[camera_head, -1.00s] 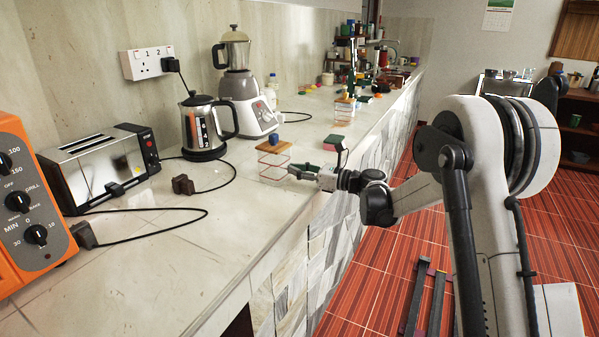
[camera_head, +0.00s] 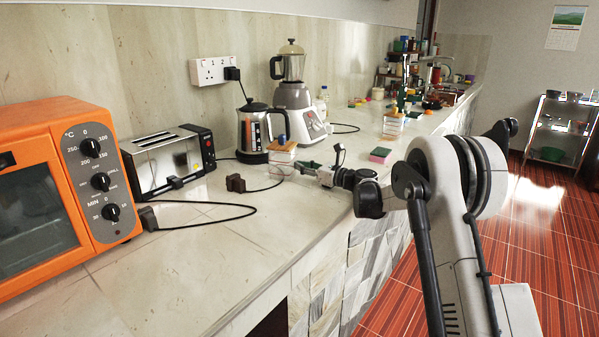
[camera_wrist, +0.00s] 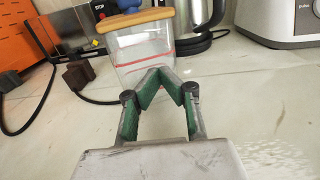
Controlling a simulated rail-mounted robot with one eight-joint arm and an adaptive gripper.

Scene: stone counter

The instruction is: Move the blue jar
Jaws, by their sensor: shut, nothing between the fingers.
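The blue jar (camera_head: 281,158) is a clear glass jar with a wooden lid and a blue knob. It stands upright on the stone counter, in front of the kettle. In the wrist view the jar (camera_wrist: 143,56) is just beyond my fingertips, its knob cut off by the top edge. My gripper (camera_head: 303,167) is low over the counter at the jar's right side in the head view. In the wrist view the green-padded fingers of my gripper (camera_wrist: 156,76) come together at the tips with nothing between them. Whether the tips touch the glass, I cannot tell.
The kettle (camera_head: 254,132), toaster (camera_head: 162,160) and orange oven (camera_head: 60,190) stand left of the jar, with the blender (camera_head: 296,95) behind. A black plug (camera_head: 236,183) and cable lie close by. A pink-green sponge (camera_head: 380,155) lies right. The front counter is clear.

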